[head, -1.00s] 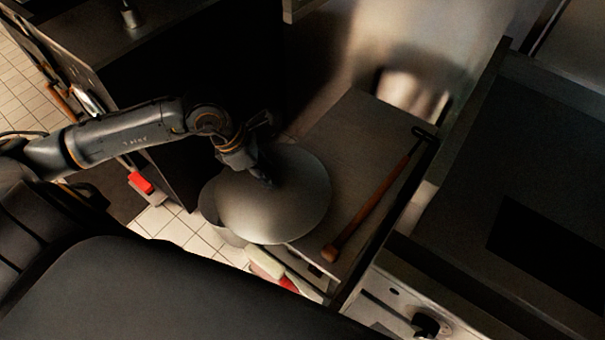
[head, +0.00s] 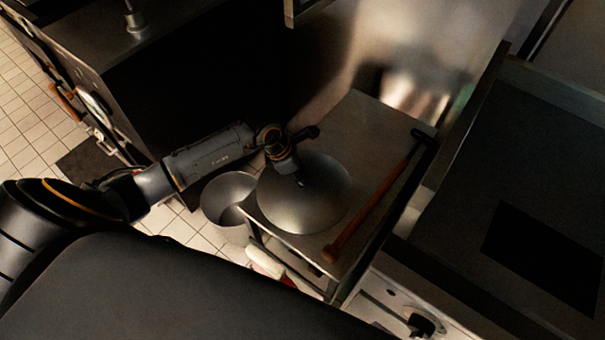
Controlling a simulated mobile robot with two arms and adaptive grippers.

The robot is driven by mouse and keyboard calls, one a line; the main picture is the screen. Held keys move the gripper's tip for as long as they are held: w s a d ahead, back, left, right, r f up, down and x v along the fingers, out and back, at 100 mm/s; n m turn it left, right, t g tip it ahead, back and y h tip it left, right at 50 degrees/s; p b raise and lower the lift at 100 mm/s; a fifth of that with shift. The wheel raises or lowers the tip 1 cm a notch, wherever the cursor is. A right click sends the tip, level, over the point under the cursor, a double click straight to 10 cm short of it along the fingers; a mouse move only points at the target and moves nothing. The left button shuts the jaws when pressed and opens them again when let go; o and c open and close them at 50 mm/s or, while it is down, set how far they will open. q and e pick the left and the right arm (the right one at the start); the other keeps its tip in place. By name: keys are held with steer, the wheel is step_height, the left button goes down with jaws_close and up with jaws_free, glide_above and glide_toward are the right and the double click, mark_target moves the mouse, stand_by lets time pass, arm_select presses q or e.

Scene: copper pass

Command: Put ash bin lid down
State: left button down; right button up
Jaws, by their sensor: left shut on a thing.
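The ash bin lid (head: 310,205) is a round, shallow grey metal disc. It is over the left part of the narrow metal counter (head: 345,125); I cannot tell whether it touches the top. My left gripper (head: 299,180) is above the lid's middle and shut on it, with the grip itself mostly hidden by the wrist. The ash bin (head: 228,232) is a grey metal cylinder, open at the top, standing on the floor just left of the counter. My right gripper is not in the head view.
A long tool with a wooden handle (head: 370,213) and dark head lies along the counter's right side. A dark flat cooking top (head: 540,160) is at the right. A red and white object (head: 266,262) is low by the counter's front. The counter's back part is clear.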

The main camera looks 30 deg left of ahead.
arm_select(q)
steer(key=c, duration=1.5)
jaws_free()
steer(key=shift+f, duration=0.15)
steer(key=o, duration=0.4)
steer(key=shift+a+r, duration=0.1)
steer(key=shift+r, duration=0.2)
steer(key=v, duration=1.1)
steer(key=shift+s+r, duration=0.2)
steer(key=shift+r, duration=0.1)
steer(key=shift+s+f, duration=0.1)
